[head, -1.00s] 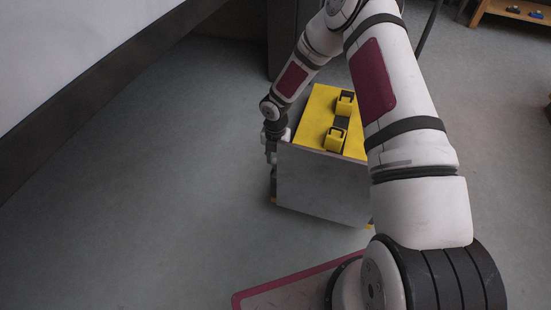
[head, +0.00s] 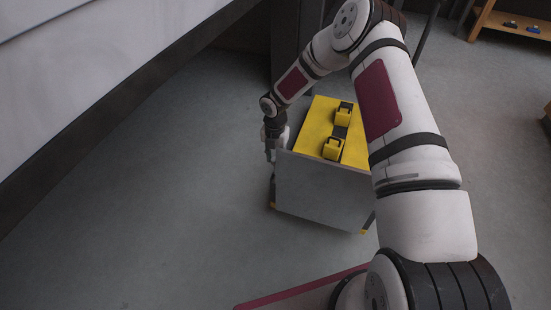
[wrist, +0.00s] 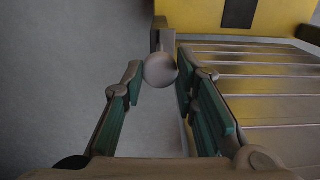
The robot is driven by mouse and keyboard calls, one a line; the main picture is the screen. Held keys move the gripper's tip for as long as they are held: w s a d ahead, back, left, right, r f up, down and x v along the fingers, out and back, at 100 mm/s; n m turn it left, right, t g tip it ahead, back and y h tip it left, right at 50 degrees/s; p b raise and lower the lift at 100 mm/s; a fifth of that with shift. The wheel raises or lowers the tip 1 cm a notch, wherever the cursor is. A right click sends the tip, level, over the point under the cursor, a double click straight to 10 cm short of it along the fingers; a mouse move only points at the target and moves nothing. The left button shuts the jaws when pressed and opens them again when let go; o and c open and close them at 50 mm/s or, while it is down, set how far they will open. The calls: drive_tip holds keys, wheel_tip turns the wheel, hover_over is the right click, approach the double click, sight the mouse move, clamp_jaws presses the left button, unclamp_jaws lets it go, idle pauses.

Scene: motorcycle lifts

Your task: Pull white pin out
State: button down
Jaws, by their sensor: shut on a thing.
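The white pin (wrist: 160,71) shows in the wrist view as a round, pale grey-white head between my two fingertips. My gripper (wrist: 159,66) is shut on it, with one finger on each side. A small grey block (wrist: 162,38) shows just beyond the head; I cannot tell whether the pin is still seated in anything. In the head view my gripper (head: 270,150) hangs at the left edge of a grey-sided box with a yellow top (head: 322,197); the pin cannot be made out there.
Two yellow blocks with dark handles (head: 333,148) stand on the box top. A long pale structure with a dark edge (head: 110,95) runs along the left. A wooden shelf (head: 510,25) is at the far right. Grey floor left of the box is clear.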

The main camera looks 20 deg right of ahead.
drive_tip(key=c, duration=1.2)
unclamp_jaws()
drive_tip(key=shift+r, duration=0.2)
drive_tip(key=shift+c, duration=0.2)
wheel_tip(320, 180, up, 12)
